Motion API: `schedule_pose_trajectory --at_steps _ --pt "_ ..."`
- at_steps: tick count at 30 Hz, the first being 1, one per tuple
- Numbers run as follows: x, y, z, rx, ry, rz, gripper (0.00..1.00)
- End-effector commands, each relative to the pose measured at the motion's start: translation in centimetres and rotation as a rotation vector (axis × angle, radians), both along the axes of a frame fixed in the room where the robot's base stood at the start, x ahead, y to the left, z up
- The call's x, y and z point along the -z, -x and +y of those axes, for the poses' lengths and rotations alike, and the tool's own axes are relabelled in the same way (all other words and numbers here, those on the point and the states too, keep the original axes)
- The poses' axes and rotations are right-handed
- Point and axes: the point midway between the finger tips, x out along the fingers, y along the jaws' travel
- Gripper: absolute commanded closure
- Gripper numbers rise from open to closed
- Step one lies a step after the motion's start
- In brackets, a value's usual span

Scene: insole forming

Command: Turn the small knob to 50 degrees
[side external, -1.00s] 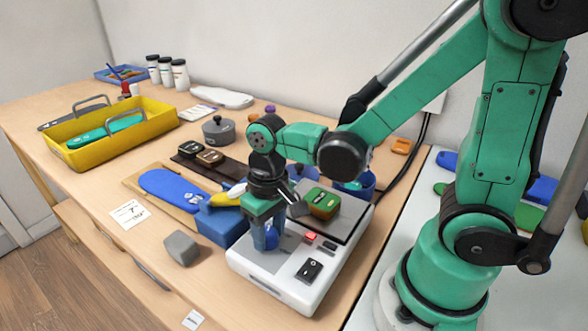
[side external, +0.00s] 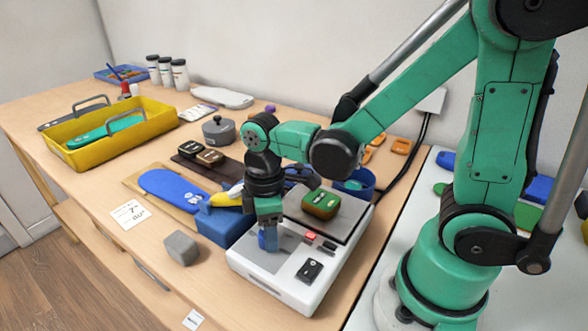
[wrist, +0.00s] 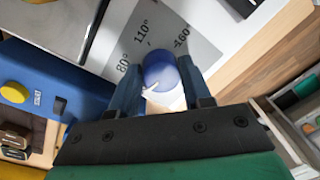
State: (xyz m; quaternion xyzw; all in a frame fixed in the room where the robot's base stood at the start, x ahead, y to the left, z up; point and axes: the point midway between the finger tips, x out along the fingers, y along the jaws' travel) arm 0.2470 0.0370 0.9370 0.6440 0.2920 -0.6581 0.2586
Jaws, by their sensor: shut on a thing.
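The small knob is a round blue knob (wrist: 160,69) with a white pointer line, in the middle of the wrist view. It sits on a grey dial plate (wrist: 178,32) marked 80, 110 and 160 degrees. The pointer line faces the lower left of that view; its exact reading is unclear. My gripper (wrist: 160,82) is shut on the knob, with one blue finger on each side. In the side view my gripper (side external: 268,242) points down at the front left of the white machine (side external: 282,281), and the fingers hide the knob and dial there.
A red button (side external: 310,235) and a black switch (side external: 309,271) are right of my gripper. A blue box (side external: 220,229) stands close on the left. A grey block (side external: 181,248) lies farther left.

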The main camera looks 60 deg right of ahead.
Motion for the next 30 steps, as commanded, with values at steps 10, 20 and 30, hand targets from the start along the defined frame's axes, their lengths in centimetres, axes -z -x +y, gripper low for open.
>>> schedule_pose_trajectory --at_steps 10,20,30 --pt "-0.01 -0.06 -0.01 -0.161 0.001 0.000 1.00" --pt "0.00 -0.07 -0.01 -0.198 0.001 0.001 1.00" --pt "0.00 -0.06 -0.01 -0.197 0.000 0.000 0.40"
